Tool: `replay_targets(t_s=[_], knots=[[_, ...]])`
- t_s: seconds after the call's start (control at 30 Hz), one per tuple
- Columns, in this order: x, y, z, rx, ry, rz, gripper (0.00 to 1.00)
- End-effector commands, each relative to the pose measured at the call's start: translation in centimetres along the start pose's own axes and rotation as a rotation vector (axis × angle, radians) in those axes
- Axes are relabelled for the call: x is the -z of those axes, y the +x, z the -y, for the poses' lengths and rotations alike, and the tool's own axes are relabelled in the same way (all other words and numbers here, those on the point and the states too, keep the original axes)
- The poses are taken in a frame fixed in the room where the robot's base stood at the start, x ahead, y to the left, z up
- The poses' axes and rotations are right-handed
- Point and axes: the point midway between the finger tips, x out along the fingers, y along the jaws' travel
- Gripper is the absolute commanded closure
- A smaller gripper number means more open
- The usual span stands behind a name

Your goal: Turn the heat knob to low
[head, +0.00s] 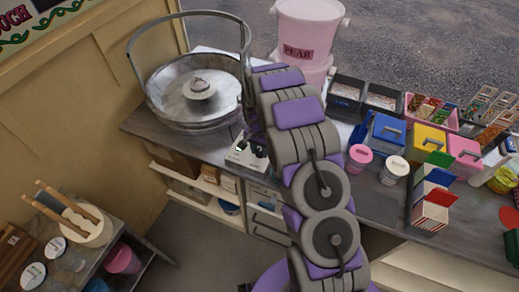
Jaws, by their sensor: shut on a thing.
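A white control box (236,157) with a small green light sits at the front edge of the counter, below the round metal candy floss machine (165,107). My gripper (257,146) is at the right part of this box, at the end of my purple and grey arm. Its dark fingers are small here and partly covered by the arm. It is shut on what appears to be the heat knob. The knob itself is hidden by the fingers, so its setting and markings cannot be read.
A pink bucket marked PEAR (312,22) stands behind my arm. Trays, coloured tubs and a striped box (430,216) crowd the counter to the right. Open floor (205,250) lies between.

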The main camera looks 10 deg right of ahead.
Motion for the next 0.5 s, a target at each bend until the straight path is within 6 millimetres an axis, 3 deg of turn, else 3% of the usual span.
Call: replay_targets(t_s=[0.2, 0.23, 0.5], knots=[[0.27, -0.26, 0.24, 0.007, -0.001, -0.009, 0.91], [0.27, -0.26, 0.24, 0.007, -0.001, -0.009, 0.58], [0.10, -0.15, 0.10, 0.004, -0.001, -0.005, 0.35]])
